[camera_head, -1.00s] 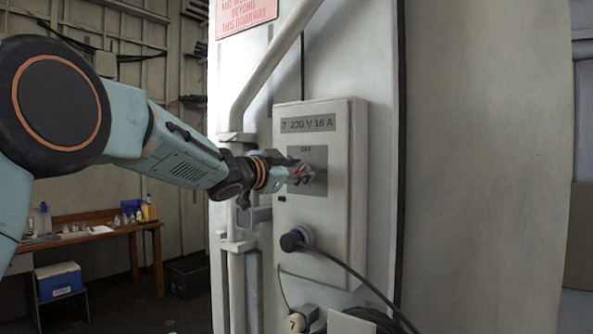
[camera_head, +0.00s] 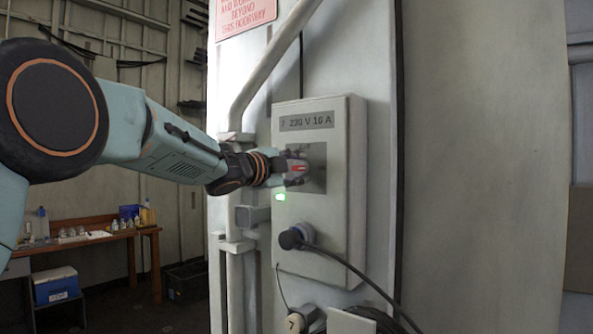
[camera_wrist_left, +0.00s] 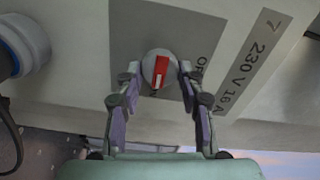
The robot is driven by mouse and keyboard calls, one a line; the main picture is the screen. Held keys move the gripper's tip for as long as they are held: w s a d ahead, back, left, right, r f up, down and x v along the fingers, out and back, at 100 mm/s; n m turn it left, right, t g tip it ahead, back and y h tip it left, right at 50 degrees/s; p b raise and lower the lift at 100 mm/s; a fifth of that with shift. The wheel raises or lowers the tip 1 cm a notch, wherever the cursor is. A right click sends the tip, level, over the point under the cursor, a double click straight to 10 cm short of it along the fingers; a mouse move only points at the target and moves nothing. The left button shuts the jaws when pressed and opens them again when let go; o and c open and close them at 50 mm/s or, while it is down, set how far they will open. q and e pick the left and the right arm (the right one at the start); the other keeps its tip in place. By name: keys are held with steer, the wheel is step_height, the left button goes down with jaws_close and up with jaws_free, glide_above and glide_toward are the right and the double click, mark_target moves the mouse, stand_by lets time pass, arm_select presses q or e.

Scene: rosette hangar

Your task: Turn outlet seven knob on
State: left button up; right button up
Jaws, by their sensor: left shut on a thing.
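The outlet seven box (camera_head: 338,205) is a pale grey wall box labelled "7 230 V 16 A" (camera_head: 307,121). Its knob (camera_wrist_left: 158,70) is a round grey dial with a red pointer, on a darker grey plate (camera_wrist_left: 133,22). My left gripper (camera_head: 293,169) is at the knob, and in the left wrist view its fingers (camera_wrist_left: 158,82) are closed on the knob from both sides. A small green light (camera_head: 280,197) glows on the box below the plate. In the head view the gripper hides part of the knob. My right gripper is not in view.
A dark plug (camera_head: 292,239) with a black cable sits in the socket below the knob. A pipe (camera_head: 236,175) runs down the wall left of the box. A wooden bench (camera_head: 95,241) and a blue cooler (camera_head: 57,286) stand at the back left.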

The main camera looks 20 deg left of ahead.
arm_select(q)
steer(key=shift+r, duration=0.25)
stand_by(0.3)
steer(key=o, duration=1.2)
steer(key=shift+w+f, duration=0.25)
steer(key=shift+s, duration=0.25)
steer(key=shift+s+a+r, duration=0.1)
steer(key=shift+s+a, duration=0.05)
steer(key=shift+s, duration=0.05)
steer(key=v, duration=1.1)
steer(key=shift+s+a, duration=0.1)
steer(key=shift+s, duration=0.05)
steer(key=shift+s, duration=0.1)
